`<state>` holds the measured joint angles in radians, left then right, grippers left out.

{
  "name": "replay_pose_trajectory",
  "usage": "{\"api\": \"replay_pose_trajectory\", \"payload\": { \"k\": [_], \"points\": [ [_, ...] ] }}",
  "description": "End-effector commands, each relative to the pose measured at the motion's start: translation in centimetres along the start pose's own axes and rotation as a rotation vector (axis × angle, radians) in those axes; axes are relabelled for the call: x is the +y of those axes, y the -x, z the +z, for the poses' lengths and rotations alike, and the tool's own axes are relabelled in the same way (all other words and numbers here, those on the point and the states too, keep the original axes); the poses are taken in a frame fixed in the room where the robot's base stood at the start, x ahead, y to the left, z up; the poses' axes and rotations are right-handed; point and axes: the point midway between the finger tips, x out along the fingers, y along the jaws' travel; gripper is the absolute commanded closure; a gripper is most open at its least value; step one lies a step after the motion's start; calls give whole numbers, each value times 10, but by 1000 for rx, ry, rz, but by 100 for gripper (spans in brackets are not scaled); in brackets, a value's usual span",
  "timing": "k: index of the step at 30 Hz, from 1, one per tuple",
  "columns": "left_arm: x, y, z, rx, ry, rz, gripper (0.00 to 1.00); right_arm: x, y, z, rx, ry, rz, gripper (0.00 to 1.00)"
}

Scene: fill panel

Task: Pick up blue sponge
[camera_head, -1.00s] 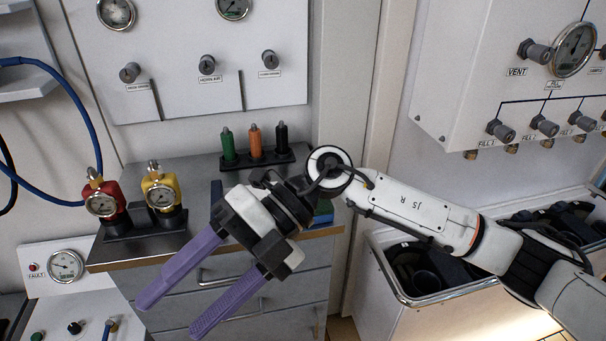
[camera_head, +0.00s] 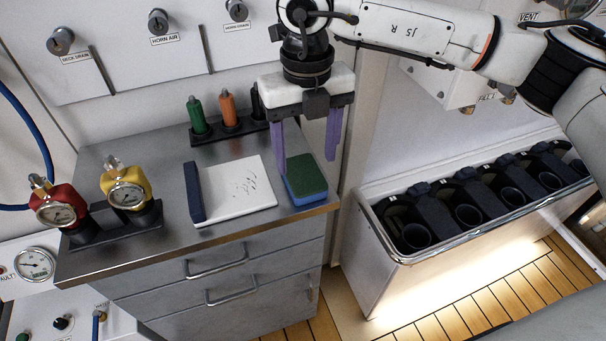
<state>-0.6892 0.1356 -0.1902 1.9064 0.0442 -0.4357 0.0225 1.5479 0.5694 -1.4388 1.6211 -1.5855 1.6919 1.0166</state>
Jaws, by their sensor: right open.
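The blue sponge (camera_head: 305,181) has a dark green top and lies flat near the right front corner of the grey metal counter (camera_head: 170,240). My right gripper (camera_head: 307,165) points down from above, with its two purple fingers apart and nothing between them. Its left finger overlaps the left edge of the sponge in the view, and its right finger hangs beyond the sponge's right back side. I cannot tell whether either finger touches the sponge. My left gripper is not in view.
A white board (camera_head: 238,187) with a dark blue edge lies left of the sponge. Red (camera_head: 58,207) and yellow (camera_head: 126,187) gauges stand at the left. Green (camera_head: 196,115) and orange (camera_head: 228,107) bottles stand behind, near a black one. A white bin (camera_head: 375,275) with black holders stands right.

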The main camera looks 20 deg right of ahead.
Motion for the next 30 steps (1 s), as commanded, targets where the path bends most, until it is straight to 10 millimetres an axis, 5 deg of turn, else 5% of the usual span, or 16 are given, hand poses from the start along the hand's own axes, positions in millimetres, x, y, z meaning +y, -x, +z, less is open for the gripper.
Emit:
{"api": "replay_pose_trajectory", "payload": {
  "k": [9,18,24,30],
  "points": [
    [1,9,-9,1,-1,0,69,3,-43,4,3,1,0,40],
    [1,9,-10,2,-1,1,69,3,-50,4,1,1,1,40],
    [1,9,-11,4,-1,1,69,3,-50,4,1,1,1,70],
    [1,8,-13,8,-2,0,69,3,-50,4,1,1,1,71]
  ]
}}
